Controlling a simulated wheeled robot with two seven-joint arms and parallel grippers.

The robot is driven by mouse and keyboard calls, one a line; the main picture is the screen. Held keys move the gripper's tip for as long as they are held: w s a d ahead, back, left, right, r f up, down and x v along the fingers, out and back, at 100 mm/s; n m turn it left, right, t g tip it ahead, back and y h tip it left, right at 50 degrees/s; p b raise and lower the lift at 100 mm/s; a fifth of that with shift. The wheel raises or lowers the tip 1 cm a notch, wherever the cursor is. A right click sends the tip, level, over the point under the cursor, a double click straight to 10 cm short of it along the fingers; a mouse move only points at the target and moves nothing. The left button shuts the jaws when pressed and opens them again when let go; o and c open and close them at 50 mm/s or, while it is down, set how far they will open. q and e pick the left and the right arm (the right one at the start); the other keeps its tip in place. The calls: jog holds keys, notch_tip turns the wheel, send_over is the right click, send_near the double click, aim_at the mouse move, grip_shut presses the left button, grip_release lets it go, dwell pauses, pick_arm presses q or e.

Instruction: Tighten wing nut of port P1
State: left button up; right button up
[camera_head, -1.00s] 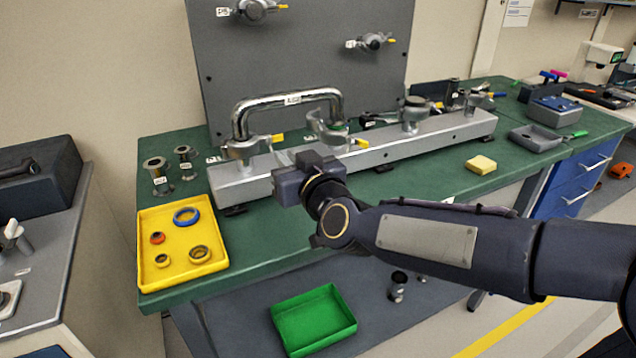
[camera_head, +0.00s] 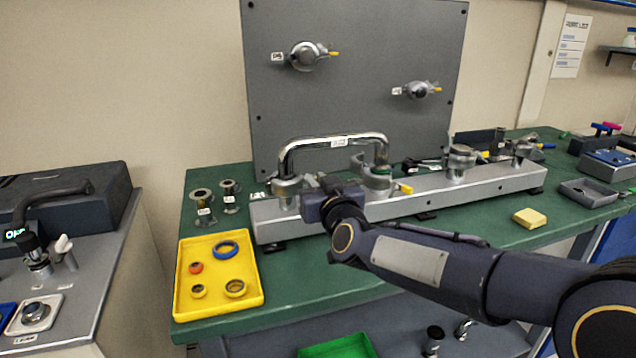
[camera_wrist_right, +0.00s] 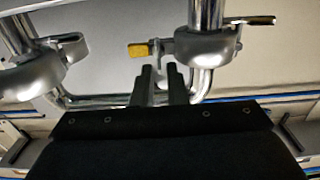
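A bent chrome pipe (camera_head: 335,140) stands on the grey manifold (camera_head: 465,192), with a clamp at each foot. The left clamp (camera_head: 287,190) is partly covered by my right gripper (camera_head: 322,182), which hides its wing nut in the head view. In the right wrist view that clamp (camera_wrist_right: 208,48) has a wing nut with a yellow tip (camera_wrist_right: 138,50). My right gripper's two dark fingers (camera_wrist_right: 158,80) are apart just below it; I cannot tell whether they touch it. The other clamp (camera_head: 376,178) has a yellow-tipped wing nut (camera_head: 405,189). My left gripper is not in view.
A yellow tray (camera_head: 250,298) with several rings lies at the front left of the green bench (camera_head: 300,288). A grey panel (camera_head: 350,95) rises behind the manifold. A yellow block (camera_head: 529,218) lies at right.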

grip_shut()
jog(key=shift+m, duration=0.3)
jog(key=shift+w+d+f+m+b, duration=0.1)
jog(key=shift+d+f+m+b, duration=0.3)
jog(key=shift+m+b, duration=2.6)
jog(key=shift+w+d+f+m+b, duration=0.1)
jog(key=shift+f+m+b, duration=0.65)
jog(key=shift+m, duration=4.3)
jog(key=shift+w+d+f+m+b, duration=0.15)
jog(key=shift+f+m+b, duration=0.25)
jog(key=shift+m+b, duration=2.65)
jog(key=shift+s+m+p, duration=0.1)
jog(key=shift+m+p, duration=0.9)
jog(key=shift+m, duration=0.1)
grip_release()
jog(key=shift+d, duration=0.1)
